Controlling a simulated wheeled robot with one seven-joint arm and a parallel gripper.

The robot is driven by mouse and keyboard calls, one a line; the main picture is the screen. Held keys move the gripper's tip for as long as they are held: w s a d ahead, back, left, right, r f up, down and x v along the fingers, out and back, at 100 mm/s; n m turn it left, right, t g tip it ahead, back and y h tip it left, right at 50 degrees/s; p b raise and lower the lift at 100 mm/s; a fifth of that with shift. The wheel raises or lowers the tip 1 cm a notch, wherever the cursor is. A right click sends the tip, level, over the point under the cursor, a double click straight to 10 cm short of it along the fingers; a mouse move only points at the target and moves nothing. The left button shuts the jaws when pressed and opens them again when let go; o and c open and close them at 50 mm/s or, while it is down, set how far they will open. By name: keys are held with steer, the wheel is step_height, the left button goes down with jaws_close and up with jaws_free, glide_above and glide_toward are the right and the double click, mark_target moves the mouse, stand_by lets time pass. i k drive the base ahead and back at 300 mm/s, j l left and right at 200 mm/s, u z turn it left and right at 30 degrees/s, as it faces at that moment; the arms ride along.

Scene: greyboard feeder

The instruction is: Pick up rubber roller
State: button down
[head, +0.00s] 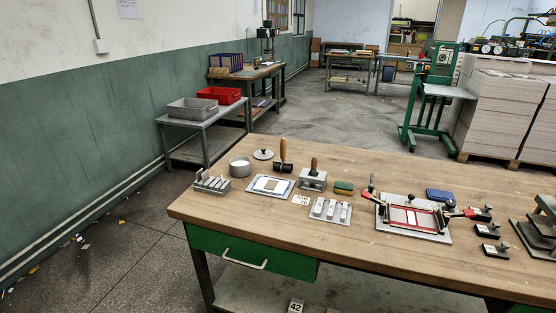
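The rubber roller (284,167) lies on the wooden workbench (330,250), toward its left back part. Its dark cylinder rests near the bench top and its brown wooden handle (283,149) points upward. It is behind a white pad on a tray (270,186) and to the right of a round lid with a knob (263,154). Nothing covers it from this view. My gripper is not in view.
A round tin (240,167) and a metal block with a wooden handle (313,179) flank the roller. A slotted holder (211,182), a green-yellow sponge (344,187) and a red-framed jig (413,216) stand nearby. The bench's front strip is clear.

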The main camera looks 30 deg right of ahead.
mark_target(281, 166)
steer(key=i+z, duration=0.15)
steer(key=z, duration=0.25)
steer(key=i+j+z, duration=0.15)
steer(key=z, duration=0.3)
steer(key=i+j+z, duration=0.1)
steer(key=z, duration=0.3)
steer(key=i+j+z, duration=0.1)
steer(key=j, duration=0.25)
steer(key=i+j, duration=0.25)
steer(key=i+j+z, duration=0.15)
steer(key=j, duration=0.3)
steer(key=i+j+z, duration=0.1)
steer(key=j, duration=0.3)
steer(key=i+j, duration=0.25)
steer(key=j, duration=0.15)
steer(key=z, duration=0.05)
